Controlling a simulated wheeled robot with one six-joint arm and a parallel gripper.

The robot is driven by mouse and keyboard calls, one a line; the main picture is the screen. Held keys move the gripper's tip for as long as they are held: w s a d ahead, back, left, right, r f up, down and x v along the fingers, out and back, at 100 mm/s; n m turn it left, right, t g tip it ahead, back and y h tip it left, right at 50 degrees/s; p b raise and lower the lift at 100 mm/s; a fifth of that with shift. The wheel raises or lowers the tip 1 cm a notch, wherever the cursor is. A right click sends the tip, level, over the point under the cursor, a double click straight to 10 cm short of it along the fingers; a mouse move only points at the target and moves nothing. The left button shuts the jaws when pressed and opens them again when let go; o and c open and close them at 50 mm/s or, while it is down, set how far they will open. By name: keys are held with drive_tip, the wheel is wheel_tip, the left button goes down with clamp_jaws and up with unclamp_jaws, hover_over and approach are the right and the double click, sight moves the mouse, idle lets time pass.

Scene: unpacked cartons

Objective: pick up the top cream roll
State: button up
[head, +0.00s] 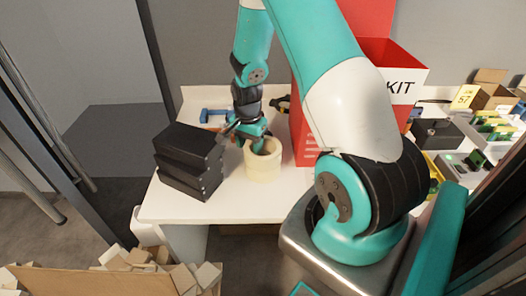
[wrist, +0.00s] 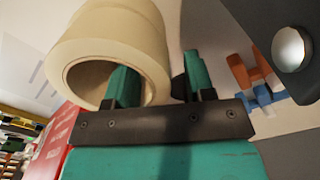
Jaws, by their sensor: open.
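Cream rolls stand in a stack on the white table in the head view, the top cream roll (head: 274,157) uppermost, its hole facing up. In the wrist view the top cream roll (wrist: 62,58) fills the upper left, with a second cream roll (wrist: 120,12) behind it. My gripper (head: 253,146) is at the stack's upper rim, jaws apart. In the wrist view my gripper (wrist: 158,64) has one green finger in the roll's hole and the other outside its wall. The outer finger shows a gap to the wall. Contact at the inner finger is unclear.
A stack of black boxes (head: 188,160) stands close on the left. A red KIT box (head: 305,130) stands close on the right. Blue (head: 213,115) and orange items lie behind on the white table (head: 165,207). The table's front strip is clear.

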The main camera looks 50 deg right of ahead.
drive_tip(key=shift+f, duration=0.3)
clamp_jaws()
drive_tip(key=shift+r, duration=0.1)
